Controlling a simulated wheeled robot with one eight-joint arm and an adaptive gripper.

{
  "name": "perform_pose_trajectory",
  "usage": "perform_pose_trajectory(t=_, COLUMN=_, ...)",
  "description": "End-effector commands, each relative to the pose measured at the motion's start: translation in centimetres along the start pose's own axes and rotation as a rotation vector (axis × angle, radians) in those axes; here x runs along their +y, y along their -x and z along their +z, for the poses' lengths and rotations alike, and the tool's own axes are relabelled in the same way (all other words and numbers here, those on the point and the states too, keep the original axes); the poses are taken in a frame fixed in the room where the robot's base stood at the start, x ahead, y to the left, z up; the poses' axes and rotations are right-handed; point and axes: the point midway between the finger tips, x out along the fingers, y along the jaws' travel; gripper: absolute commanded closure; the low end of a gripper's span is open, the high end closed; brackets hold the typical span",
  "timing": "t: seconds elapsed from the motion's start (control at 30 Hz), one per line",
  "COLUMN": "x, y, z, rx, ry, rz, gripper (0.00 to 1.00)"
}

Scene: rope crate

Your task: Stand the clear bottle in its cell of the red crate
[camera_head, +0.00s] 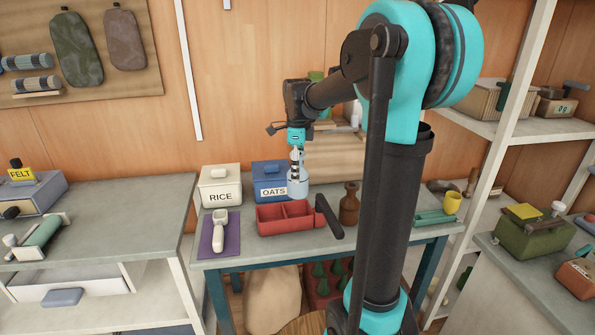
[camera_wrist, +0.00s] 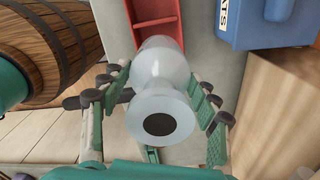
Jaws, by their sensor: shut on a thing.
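My gripper (camera_head: 296,165) is shut on the clear bottle (camera_head: 297,187), pale and bluish. In the wrist view the bottle (camera_wrist: 162,62) sits between the two green-padded fingers (camera_wrist: 160,108), its round end with a dark centre facing the camera. In the head view it hangs roughly upright over the back part of the red crate (camera_head: 271,228). The crate has divided cells, and a strip of it shows beyond the bottle in the wrist view (camera_wrist: 152,22). I cannot tell how high the bottle's base is above the crate, or which cell lies under it.
The white RICE box (camera_head: 221,185) and blue OATS box (camera_head: 268,181) stand behind the crate. A white scoop (camera_head: 221,222) lies on a purple mat to the left. A dark rod-shaped thing (camera_head: 329,217) and a brown bottle (camera_head: 349,204) are at the crate's right.

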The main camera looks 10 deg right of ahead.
Motion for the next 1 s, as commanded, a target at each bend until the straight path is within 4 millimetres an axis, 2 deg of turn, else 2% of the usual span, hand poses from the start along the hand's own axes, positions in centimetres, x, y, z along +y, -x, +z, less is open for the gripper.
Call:
perform_pose_trajectory(t=0.37, x=0.0, y=-0.3, z=0.0, rx=0.001, ry=0.000, rz=0.000, gripper=0.83)
perform_pose_trajectory(t=1.0, x=0.0, y=-4.2, z=0.0, rx=0.000, ry=0.000, rz=0.000, gripper=0.83)
